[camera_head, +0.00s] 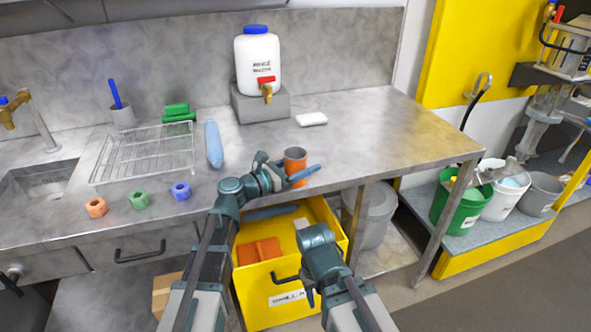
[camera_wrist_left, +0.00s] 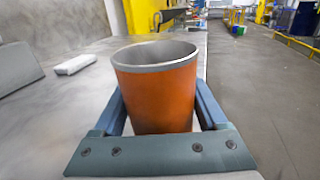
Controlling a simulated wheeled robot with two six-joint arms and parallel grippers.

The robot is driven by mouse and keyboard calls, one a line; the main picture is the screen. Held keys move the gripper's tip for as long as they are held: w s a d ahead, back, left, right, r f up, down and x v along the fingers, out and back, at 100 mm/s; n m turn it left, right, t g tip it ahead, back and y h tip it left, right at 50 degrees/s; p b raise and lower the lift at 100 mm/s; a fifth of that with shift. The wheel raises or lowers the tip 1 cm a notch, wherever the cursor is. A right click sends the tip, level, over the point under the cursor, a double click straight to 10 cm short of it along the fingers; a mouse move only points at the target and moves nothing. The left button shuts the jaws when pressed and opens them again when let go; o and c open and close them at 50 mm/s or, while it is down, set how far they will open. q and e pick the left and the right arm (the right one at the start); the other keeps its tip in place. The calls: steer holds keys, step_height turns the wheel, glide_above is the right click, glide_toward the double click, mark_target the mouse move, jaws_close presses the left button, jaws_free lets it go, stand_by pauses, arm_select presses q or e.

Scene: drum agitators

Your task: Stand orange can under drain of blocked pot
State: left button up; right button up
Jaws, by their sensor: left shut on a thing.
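The orange can (camera_head: 294,159) is upright near the front edge of the steel bench. My left gripper (camera_head: 292,175) is shut on it, one finger on each side. The left wrist view shows the can (camera_wrist_left: 155,95) with its grey rim between the fingers; its bottom is hidden. At the right edge, a pale funnel-shaped vessel (camera_head: 546,108) hangs in a rack; I cannot tell whether it is the blocked pot. My right gripper (camera_head: 309,289) is low over the yellow drawer, its jaws unclear.
A white jug with a tap (camera_head: 256,62) stands on a grey block. A white bar (camera_head: 311,119), blue bottle (camera_head: 213,144) and wire rack (camera_head: 145,152) lie on the bench. Below right are a green bucket (camera_head: 462,203), white bucket (camera_head: 506,200) and grey bucket (camera_head: 541,194).

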arm_select(q)
steer(key=c, duration=0.3)
steer(key=shift+r, duration=0.15)
arm_select(e)
steer(key=shift+r, duration=0.15)
